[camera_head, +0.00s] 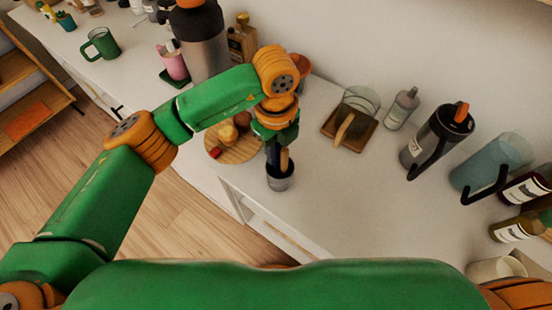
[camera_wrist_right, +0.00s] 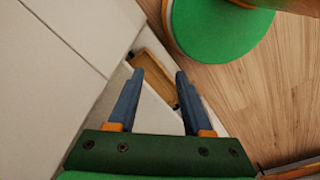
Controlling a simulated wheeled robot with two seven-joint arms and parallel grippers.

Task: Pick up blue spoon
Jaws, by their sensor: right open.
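My left gripper (camera_head: 278,158) points down at a small grey metal cup (camera_head: 280,183) on the white counter. Its blue-grey fingers are at the cup's mouth, next to a light wooden handle-like piece. I cannot tell whether they are open or shut on anything. I cannot make out a blue spoon in either view; the arm and gripper cover part of the cup's contents. My right gripper (camera_wrist_right: 157,75) is open and empty in the right wrist view, below the counter's level beside the white cabinet and a wooden strip.
A round wooden board (camera_head: 236,151) with food lies left of the cup. A wooden tray (camera_head: 350,133) with a glass stands right of it. A black tumbler (camera_head: 437,140), blue pitcher (camera_head: 492,161) and bottles stand farther right. The counter's front middle is clear.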

